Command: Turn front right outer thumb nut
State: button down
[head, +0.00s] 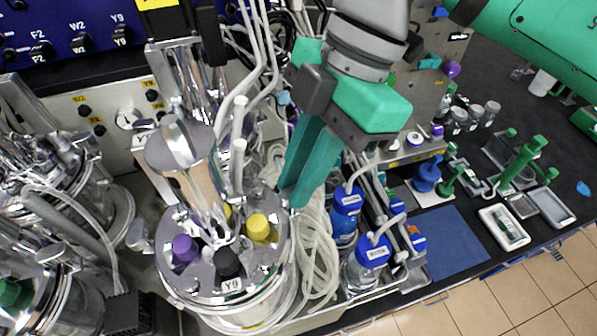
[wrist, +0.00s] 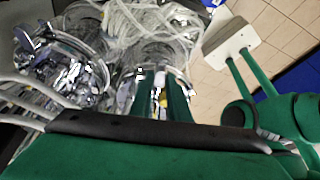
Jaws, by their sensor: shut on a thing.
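The near steel bioreactor lid (head: 208,268), tagged Y9, carries purple, black and yellow caps and a tall shiny motor. My gripper (head: 289,196) reaches down from the upper right, with its green fingertips at the right edge of this lid. The fingers are shut on a small part there, apparently the front right outer thumb nut. In the head view the fingers hide it. In the wrist view my gripper (wrist: 160,82) has a small pale and metallic piece between its fingers, too small to make out clearly.
The twin bioreactor (head: 75,205) stands at the left. Coiled clear tubing (head: 318,255) lies close to the right of the lid, beside blue-capped bottles (head: 372,250). Upright white tubes (head: 238,155) rise near my gripper. A blue mat (head: 440,240) lies clear farther right.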

jog(key=n, duration=0.2)
jog(key=n+g+h, duration=0.1)
jog(key=n, duration=0.1)
jog(key=shift+w+a+n, duration=0.15)
jog(key=shift+w+n, duration=0.05)
jog(key=shift+n, duration=0.1)
jog(key=n, duration=0.2)
jog(key=n+g+h, duration=0.1)
jog(key=n, duration=0.1)
jog(key=shift+a+h, duration=0.2)
jog(key=shift+h, duration=0.1)
jog(key=n+h, duration=0.1)
jog(key=n, duration=0.4)
jog(key=shift+a+h, duration=0.15)
jog(key=shift+h, duration=0.25)
jog(key=shift+a+n+h, duration=0.15)
jog(key=shift+n+h, duration=0.55)
jog(key=shift+n, duration=1.2)
jog(key=c, duration=1.7)
grip_release()
jog(key=shift+c, duration=0.2)
jog(key=shift+o, duration=0.3)
jog(key=shift+w, duration=0.15)
